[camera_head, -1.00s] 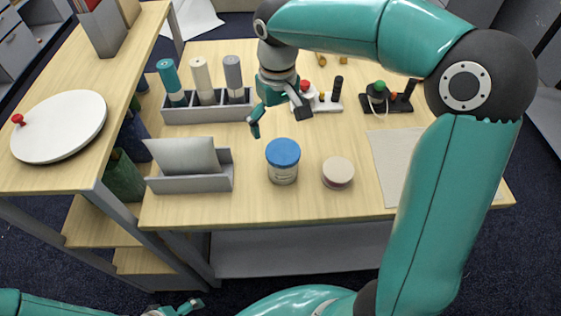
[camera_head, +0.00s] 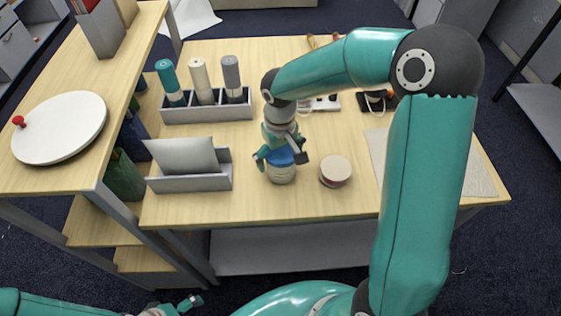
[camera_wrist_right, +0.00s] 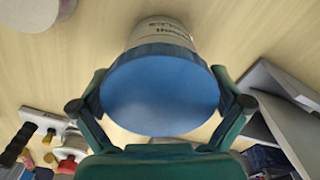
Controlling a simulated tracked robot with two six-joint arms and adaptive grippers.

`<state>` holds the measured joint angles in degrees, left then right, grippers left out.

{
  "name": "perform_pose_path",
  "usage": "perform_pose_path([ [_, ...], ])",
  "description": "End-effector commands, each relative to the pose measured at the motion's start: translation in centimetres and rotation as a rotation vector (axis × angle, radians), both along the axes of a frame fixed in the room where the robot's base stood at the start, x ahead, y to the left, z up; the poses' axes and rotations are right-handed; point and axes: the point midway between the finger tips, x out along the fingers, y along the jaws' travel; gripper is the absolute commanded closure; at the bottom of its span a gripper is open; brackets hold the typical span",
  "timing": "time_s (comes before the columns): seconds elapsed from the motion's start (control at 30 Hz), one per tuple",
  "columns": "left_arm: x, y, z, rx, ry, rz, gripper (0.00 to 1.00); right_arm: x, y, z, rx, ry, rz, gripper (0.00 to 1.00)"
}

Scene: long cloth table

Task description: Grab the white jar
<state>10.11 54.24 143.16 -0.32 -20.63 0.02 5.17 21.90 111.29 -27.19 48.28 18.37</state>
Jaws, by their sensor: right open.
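The white jar (camera_head: 281,175) with a blue lid stands upright near the front middle of the table. My right gripper (camera_head: 282,161) is open directly above it, its fingers on either side of the lid. In the right wrist view the blue lid (camera_wrist_right: 160,95) fills the space between the open fingers, with the jar's pale lettered side (camera_wrist_right: 160,30) beyond it. I cannot tell whether the fingers touch the lid. My left gripper (camera_head: 190,304) shows small at the bottom left of the head view, away from the table; its jaw state is unclear.
A round pink-and-cream container (camera_head: 335,172) stands close to the right of the jar. A grey tray with a tilted pale panel (camera_head: 190,181) is to its left. A grey rack (camera_head: 207,112) holds three cylinders behind. A pale mat (camera_head: 474,175) lies at the right.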

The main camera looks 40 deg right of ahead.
Motion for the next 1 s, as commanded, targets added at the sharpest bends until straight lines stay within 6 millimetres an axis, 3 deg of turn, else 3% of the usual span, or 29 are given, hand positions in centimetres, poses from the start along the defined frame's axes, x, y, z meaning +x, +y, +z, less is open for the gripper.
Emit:
perform_pose_path([
  [0.17, 0.0, 0.0, 0.0, 0.0, 0.0, 0.0, 0.0, 0.0, 0.0, 0.0, 0.0, -0.001, 0.0, 0.0],
  [0.5, 0.0, 0.0, 0.0, 0.0, 0.0, 0.0, 0.0, 0.0, 0.0, 0.0, 0.0, 0.0, 0.0, 0.54],
  [0.83, 0.0, 0.0, 0.0, 0.0, 0.0, 0.0, 0.0, 0.0, 0.0, 0.2, 0.0, -0.001, 0.0, 0.54],
  [1.0, 0.0, 0.0, -0.1, 0.0, 0.0, 0.0, 0.0, 0.1, 0.0, 1.2, 0.0, -0.004, 0.0, 0.54],
])
